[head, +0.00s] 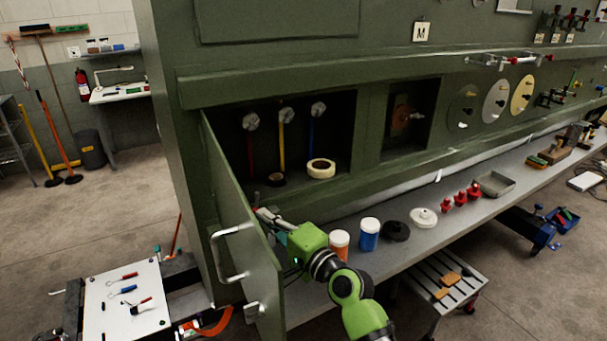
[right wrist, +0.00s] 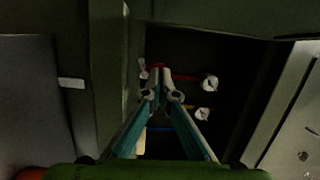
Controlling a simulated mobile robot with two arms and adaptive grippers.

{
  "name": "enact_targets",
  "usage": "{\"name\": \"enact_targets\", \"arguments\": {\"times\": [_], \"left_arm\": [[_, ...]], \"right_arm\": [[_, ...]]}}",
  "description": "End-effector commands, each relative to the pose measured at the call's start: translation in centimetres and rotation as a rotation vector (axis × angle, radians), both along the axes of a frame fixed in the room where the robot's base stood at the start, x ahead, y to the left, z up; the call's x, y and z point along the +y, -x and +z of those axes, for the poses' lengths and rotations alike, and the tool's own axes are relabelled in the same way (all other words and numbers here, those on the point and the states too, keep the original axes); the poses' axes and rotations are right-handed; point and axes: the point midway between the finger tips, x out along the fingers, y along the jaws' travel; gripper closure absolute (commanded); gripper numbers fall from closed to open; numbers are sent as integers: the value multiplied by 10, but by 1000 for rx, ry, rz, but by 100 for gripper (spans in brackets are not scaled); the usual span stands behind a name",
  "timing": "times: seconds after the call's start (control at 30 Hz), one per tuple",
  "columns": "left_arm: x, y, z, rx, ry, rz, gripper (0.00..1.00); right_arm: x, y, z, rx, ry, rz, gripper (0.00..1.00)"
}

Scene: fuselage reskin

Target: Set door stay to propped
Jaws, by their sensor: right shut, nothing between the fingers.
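The green cabinet door (head: 240,230) stands open at the left of the cabinet, with a bar handle (head: 225,252) on its outer face. I cannot single out the door stay in either view; it may be hidden behind the door or my gripper. My right gripper (head: 264,213) is beside the door's inner side, in front of the open compartment. In the right wrist view its two fingertips (right wrist: 162,76) are together with nothing between them. They point toward the dark compartment (right wrist: 200,60). Whether they touch anything is unclear. My left gripper is not in view.
Red, yellow and blue rods hang in the compartment above a cream tape roll (head: 321,168). An orange-labelled jar (head: 339,243), a blue jar (head: 369,236) and a black disc (head: 395,231) stand on the ledge close to my right arm. A white board (head: 125,315) with tools lies lower left.

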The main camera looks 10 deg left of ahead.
Motion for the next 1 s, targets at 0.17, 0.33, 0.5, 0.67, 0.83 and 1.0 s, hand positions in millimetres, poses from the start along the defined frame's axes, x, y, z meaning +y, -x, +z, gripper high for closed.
{"name": "enact_targets", "arguments": {"times": [0.17,0.33,0.5,0.67,0.83,1.0], "left_arm": [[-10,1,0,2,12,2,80],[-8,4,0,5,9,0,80],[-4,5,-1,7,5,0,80],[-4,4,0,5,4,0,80],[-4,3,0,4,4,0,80],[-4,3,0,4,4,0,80]], "right_arm": [[0,0,0,1,-1,0,100],[0,0,0,0,-1,0,100],[-6,5,0,-1,-1,0,100],[-25,22,-1,0,0,-2,100],[-51,45,-2,-1,1,-2,100],[-74,66,-3,-1,2,-1,100]]}}
